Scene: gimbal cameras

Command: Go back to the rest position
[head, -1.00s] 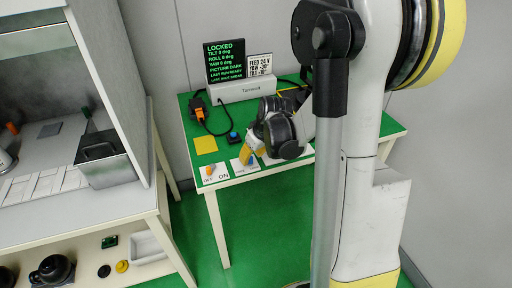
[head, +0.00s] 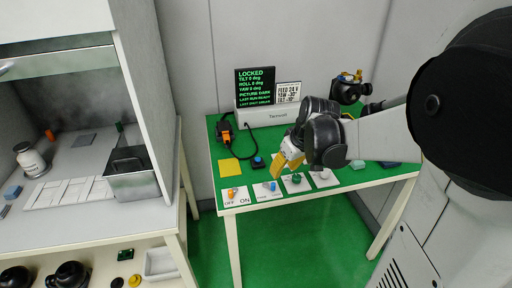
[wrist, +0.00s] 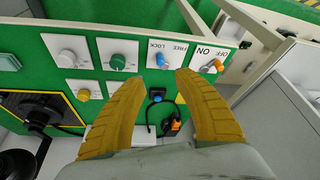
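My gripper (head: 284,166) is over the front part of the green table (head: 345,181), near the knob cards. In the wrist view its two yellow fingers (wrist: 157,82) are spread apart with nothing between them. Below and ahead of them are the OFF/ON card with an orange knob (wrist: 212,67), the FREE/LOCK card with a blue knob (wrist: 161,59) and a green knob (wrist: 117,61). A blue button (wrist: 157,97) shows between the fingers. The display (head: 255,87) reads LOCKED, with tilt, roll and yaw at 0 deg and PICTURE DARK.
A black and orange device (head: 225,131) and a yellow square (head: 230,168) lie at the table's left. A dark gimbal camera (head: 351,89) stands at the back right. A cabinet bench with a grey bin (head: 132,178) is at the left. Green floor (head: 195,246) lies between.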

